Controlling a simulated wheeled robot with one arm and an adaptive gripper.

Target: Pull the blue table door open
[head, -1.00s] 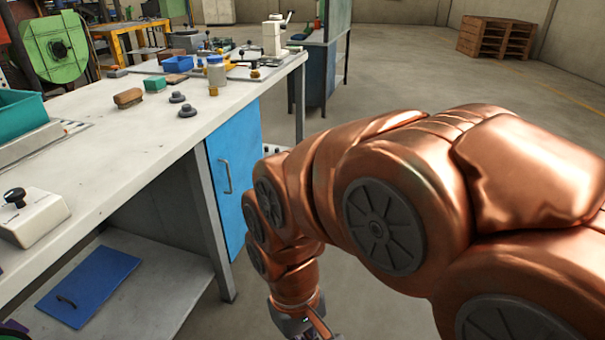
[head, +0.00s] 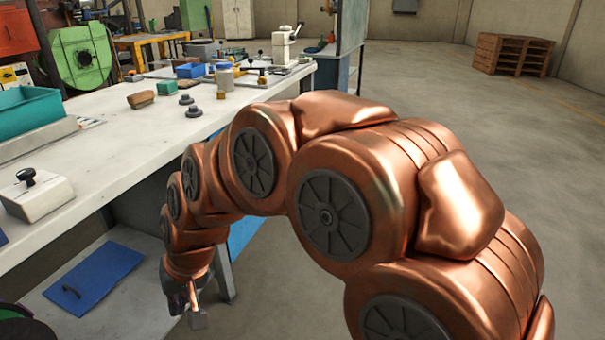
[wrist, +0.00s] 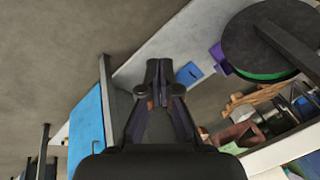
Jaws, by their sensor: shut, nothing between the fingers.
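The blue table door (head: 243,232) is on the white worktable. In the head view my arm covers most of it, including its handle, so I cannot tell from there whether it is ajar. In the wrist view the blue door (wrist: 87,125) is left of my gripper (wrist: 158,72), apart from it. My gripper also shows in the head view (head: 196,315), low in front of the table, left of the door. Its fingers are together and empty.
The worktable (head: 130,140) holds a teal bin (head: 25,112), a blue bin (head: 190,71), a jar and small parts. A blue panel with a handle (head: 93,275) lies on the lower shelf. A table leg (head: 222,275) stands near my gripper.

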